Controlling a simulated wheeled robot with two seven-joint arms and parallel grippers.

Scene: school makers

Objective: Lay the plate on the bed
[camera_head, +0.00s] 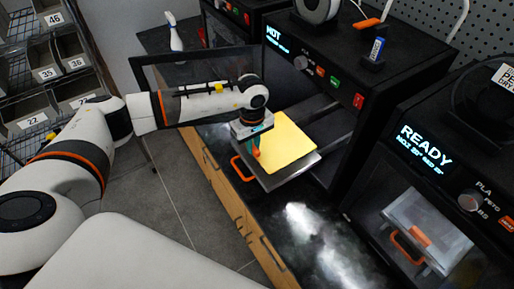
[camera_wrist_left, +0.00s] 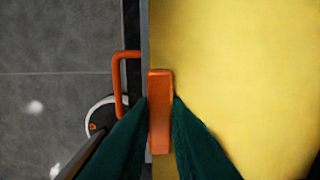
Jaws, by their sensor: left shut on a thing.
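The yellow plate (camera_head: 288,141) is over the grey bed (camera_head: 293,172) that sticks out of the middle printer. It looks flat and roughly lined up with the bed, whose front edge shows past it. I cannot tell whether the plate touches the bed or hovers just above. My left gripper (camera_head: 255,150) has its green fingers shut on the plate's orange tab (camera_wrist_left: 160,112). The yellow plate (camera_wrist_left: 245,70) fills the right side of the left wrist view. The bed's orange handle (camera_head: 238,169) is beside the gripper; it also shows in the left wrist view (camera_wrist_left: 118,80). My right gripper is out of view.
The middle printer's display (camera_head: 276,36) reads "HOT". A second printer (camera_head: 425,145) at right reads "READY" and has a orange-handled bed inside. A blue-labelled item (camera_head: 376,50) stands on the middle printer. Numbered bins (camera_head: 40,75) stand at left. Open grey floor (camera_head: 165,195) lies before the wooden drawers.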

